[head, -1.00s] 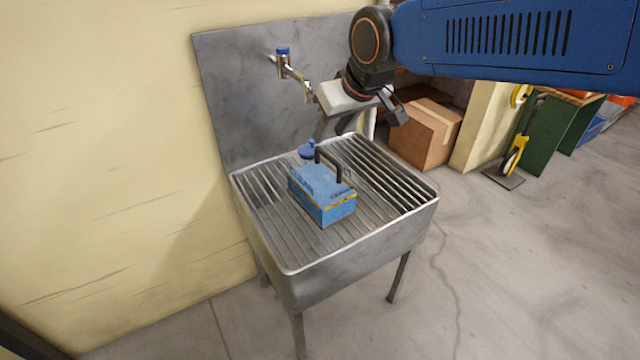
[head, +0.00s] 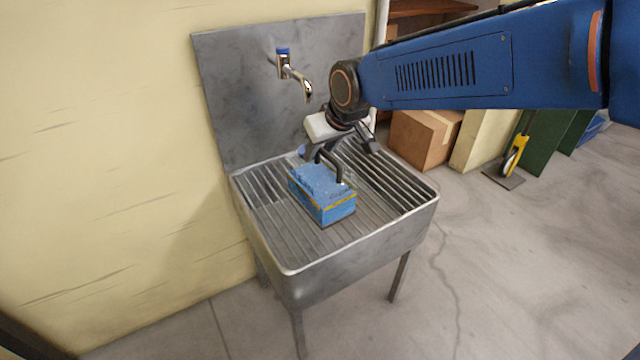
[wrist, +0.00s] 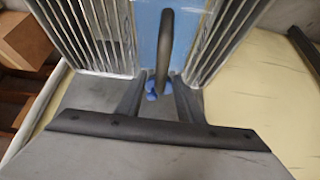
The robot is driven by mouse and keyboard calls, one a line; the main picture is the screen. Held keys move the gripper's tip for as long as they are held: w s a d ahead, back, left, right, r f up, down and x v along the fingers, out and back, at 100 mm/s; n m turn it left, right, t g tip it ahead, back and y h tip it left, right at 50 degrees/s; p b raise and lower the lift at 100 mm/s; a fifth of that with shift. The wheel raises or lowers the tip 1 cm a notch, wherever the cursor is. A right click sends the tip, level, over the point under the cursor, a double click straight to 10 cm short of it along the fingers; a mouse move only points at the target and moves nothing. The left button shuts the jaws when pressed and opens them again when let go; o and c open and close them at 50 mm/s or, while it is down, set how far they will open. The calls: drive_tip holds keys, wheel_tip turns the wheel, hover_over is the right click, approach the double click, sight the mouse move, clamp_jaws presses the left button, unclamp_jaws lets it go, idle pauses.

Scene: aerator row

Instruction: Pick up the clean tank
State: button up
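The tank is a blue box (head: 322,192) with a black handle on top (head: 340,170). It sits upright on the slatted metal sink (head: 365,243). My gripper (head: 340,152) is open and empty, just above and behind the handle in the head view. In the wrist view the handle (wrist: 165,45) runs lengthwise, its lower end lined up between my spread fingers (wrist: 158,92). The blue tank top (wrist: 148,30) shows beyond them. I cannot tell whether a finger touches the handle.
A tap (head: 293,72) with a blue top juts from the metal backsplash (head: 235,95), left of and above my gripper. A small blue part (head: 302,150) lies behind the tank. A cardboard box (head: 425,140) stands right of the sink. The floor in front is clear.

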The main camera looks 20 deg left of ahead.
drive_tip(key=shift+c, duration=0.7)
clamp_jaws()
idle(0.6)
drive_tip(key=shift+r, duration=0.15)
